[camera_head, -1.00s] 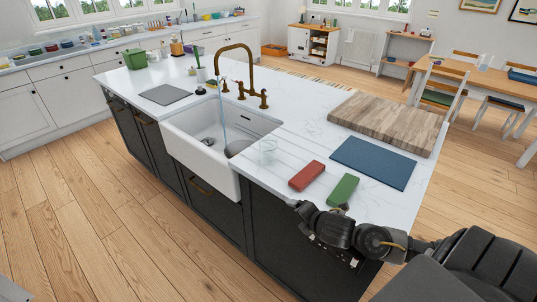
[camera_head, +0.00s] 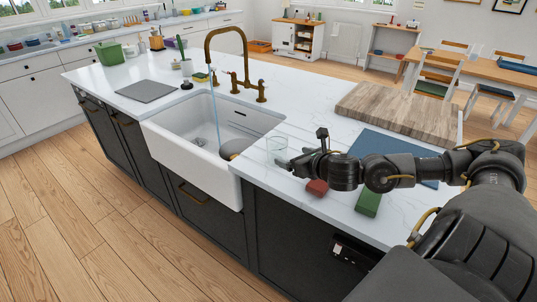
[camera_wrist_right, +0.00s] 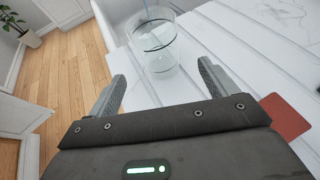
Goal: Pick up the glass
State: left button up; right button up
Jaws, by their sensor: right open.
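The clear glass (camera_head: 277,150) stands upright on the white counter just right of the sink. In the right wrist view the glass (camera_wrist_right: 154,45) is ahead of the fingers, nearly between their lines, with its base toward them. My right gripper (camera_head: 300,150) is open and empty, right beside the glass in the head view. In the right wrist view its two fingers (camera_wrist_right: 163,88) are spread wide. Whether a finger touches the glass I cannot tell. My left gripper is not in view.
The white sink (camera_head: 190,165) with running water and a grey round object (camera_head: 235,148) lies left of the glass. A red block (camera_head: 317,187) and a green block (camera_head: 368,202) lie under my right arm. A blue mat (camera_head: 385,148) and wooden board (camera_head: 400,112) are behind.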

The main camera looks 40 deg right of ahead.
aim_at(283, 152)
jog(key=shift+r, duration=0.1)
jog(key=shift+w+d+p, duration=0.1)
jog(key=shift+w+p, duration=0.35)
jog(key=shift+p, duration=0.1)
jog(key=p+x, duration=0.1)
jog(key=x, duration=0.3)
jog(key=shift+s, duration=0.1)
jog(key=shift+w+f, duration=0.2)
jog(key=shift+f, duration=0.05)
jog(key=shift+w+p, duration=0.35)
jog(key=shift+p, duration=0.05)
jog(key=p+x, duration=0.1)
jog(key=x, duration=0.3)
jog(key=shift+w+f, duration=0.15)
jog(key=shift+f, duration=0.1)
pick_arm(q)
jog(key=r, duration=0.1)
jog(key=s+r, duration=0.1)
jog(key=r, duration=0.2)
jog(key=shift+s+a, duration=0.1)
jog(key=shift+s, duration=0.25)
